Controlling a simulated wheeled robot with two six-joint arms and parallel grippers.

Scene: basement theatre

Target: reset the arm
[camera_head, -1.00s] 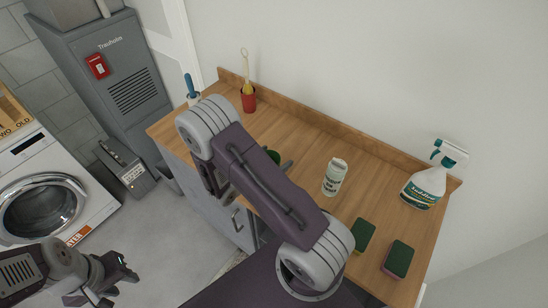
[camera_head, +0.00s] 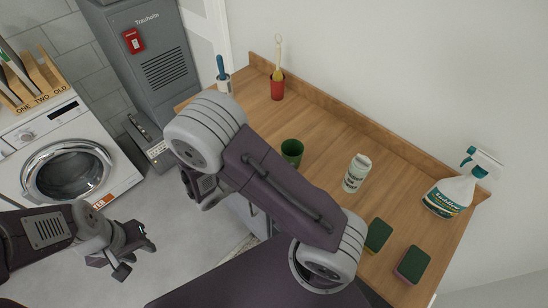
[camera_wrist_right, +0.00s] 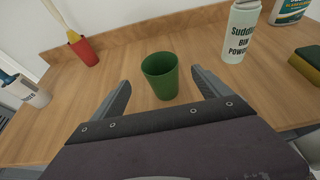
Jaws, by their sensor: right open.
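My right arm bends across the middle of the head view, and its gripper is hidden there behind the arm. In the right wrist view my right gripper (camera_wrist_right: 158,92) is open, its two fingers spread wide. A green cup (camera_wrist_right: 160,75) stands upright on the wooden counter beyond and between the fingers, with nothing held. The green cup also shows in the head view (camera_head: 292,152), just beyond my arm. My left gripper (camera_head: 138,258) is at the lower left, over the floor; I cannot tell how far its jaws are apart.
On the counter (camera_head: 330,131) stand a red cup with a brush (camera_head: 277,88), a white cup with a blue-handled tool (camera_head: 223,82), a powder can (camera_head: 356,173), a spray bottle (camera_head: 452,192) and two sponges (camera_head: 378,236). A washing machine (camera_head: 68,165) and grey cabinet (camera_head: 155,70) stand left.

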